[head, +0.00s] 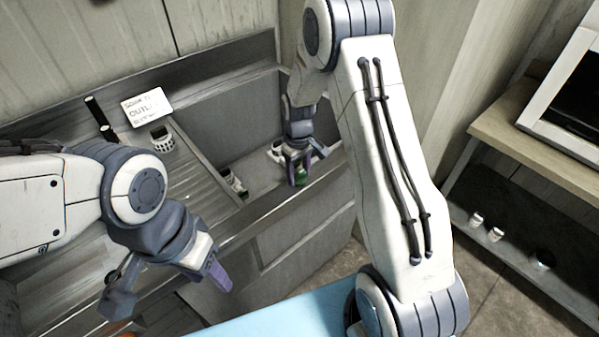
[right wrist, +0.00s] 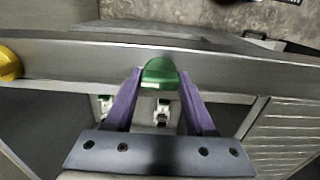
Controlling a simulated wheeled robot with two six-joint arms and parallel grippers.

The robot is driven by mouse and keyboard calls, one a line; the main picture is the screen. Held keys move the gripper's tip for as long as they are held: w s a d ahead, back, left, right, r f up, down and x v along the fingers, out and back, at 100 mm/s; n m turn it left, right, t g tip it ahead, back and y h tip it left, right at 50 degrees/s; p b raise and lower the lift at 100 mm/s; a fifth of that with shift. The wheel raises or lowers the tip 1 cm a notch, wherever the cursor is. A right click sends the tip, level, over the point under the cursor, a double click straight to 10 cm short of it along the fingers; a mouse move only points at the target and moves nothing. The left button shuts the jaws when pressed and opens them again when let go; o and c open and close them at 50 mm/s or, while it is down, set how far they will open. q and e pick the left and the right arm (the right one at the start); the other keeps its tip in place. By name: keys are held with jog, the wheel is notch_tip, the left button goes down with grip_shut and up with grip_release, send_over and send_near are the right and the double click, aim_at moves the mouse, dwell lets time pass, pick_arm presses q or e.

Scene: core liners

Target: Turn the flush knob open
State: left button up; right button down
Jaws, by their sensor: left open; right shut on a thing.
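A green knob (head: 300,175) sits at the front rim of the grey sink unit in the head view. It also shows as a rounded green cap in the right wrist view (right wrist: 160,74). My right gripper (head: 297,160) reaches down to it, and its purple fingers are shut on the knob, one on each side. A yellow knob (right wrist: 9,64) is at the left edge of the right wrist view, apart from the gripper. My left gripper (head: 172,283) is open and empty, over the front of the unit at lower left. I cannot read any mark on the green knob.
A white sign (head: 147,107) and a white slotted cup (head: 161,139) are by the ribbed drainboard (head: 190,165). Small white-and-green items (head: 233,181) lie in the trough. A wooden shelf (head: 535,130) stands at right, with small jars (head: 486,228) below.

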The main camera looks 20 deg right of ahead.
aim_at(298, 173)
jog(key=shift+w+r, duration=0.15)
jog(key=shift+w, duration=0.1)
jog(key=shift+c, duration=1.8)
grip_release()
jog(key=shift+o, duration=0.6)
jog(key=shift+s, duration=0.15)
notch_tip(298, 173, up, 10)
jog(key=b, duration=0.1)
jog(key=shift+r+b, duration=0.15)
jog(key=shift+b, duration=0.15)
jog(key=shift+a, duration=0.1)
